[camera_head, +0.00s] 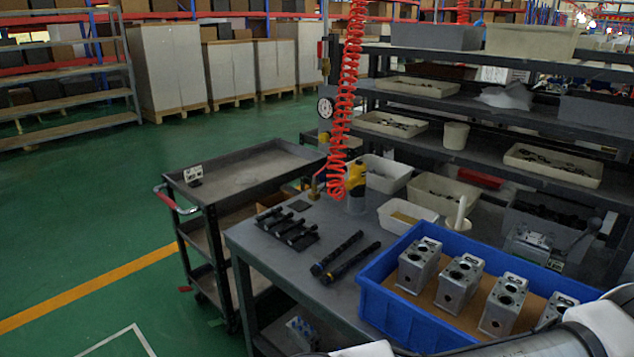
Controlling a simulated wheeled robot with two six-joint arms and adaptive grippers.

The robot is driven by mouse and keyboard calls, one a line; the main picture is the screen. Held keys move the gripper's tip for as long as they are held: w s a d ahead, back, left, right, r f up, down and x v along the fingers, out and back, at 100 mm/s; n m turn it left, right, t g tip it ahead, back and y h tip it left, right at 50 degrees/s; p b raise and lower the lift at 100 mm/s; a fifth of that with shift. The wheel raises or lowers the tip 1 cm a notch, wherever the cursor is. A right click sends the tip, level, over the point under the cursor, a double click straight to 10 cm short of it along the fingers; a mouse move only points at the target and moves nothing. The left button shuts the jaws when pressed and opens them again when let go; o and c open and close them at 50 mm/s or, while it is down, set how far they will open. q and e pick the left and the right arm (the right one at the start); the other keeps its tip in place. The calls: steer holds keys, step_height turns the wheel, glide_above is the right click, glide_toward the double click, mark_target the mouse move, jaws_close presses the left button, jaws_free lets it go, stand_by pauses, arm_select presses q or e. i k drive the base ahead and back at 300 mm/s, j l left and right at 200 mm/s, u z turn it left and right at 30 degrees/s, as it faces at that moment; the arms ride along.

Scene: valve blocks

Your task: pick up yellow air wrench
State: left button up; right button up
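The yellow air wrench (356,176) stands upright near the back edge of the grey worktable (258,240), its lower end in or on a pale cylindrical part. A red coiled hose (345,100) hangs from above and ends beside the wrench's upper left side. Neither of my grippers shows in the head view. Only white and dark parts of my arms reach in at the bottom edge and the lower right corner, well apart from the wrench.
A blue bin (375,303) with several metal valve blocks (418,264) fills the table's right side. Two dark rods (345,258) and several black tools (287,227) lie on the table. White bins (407,216) stand right of the wrench. A grey cart (245,170) stands left.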

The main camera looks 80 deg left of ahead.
mark_target(353, 194)
steer(key=u, duration=2.5)
steer(key=j, duration=0.4)
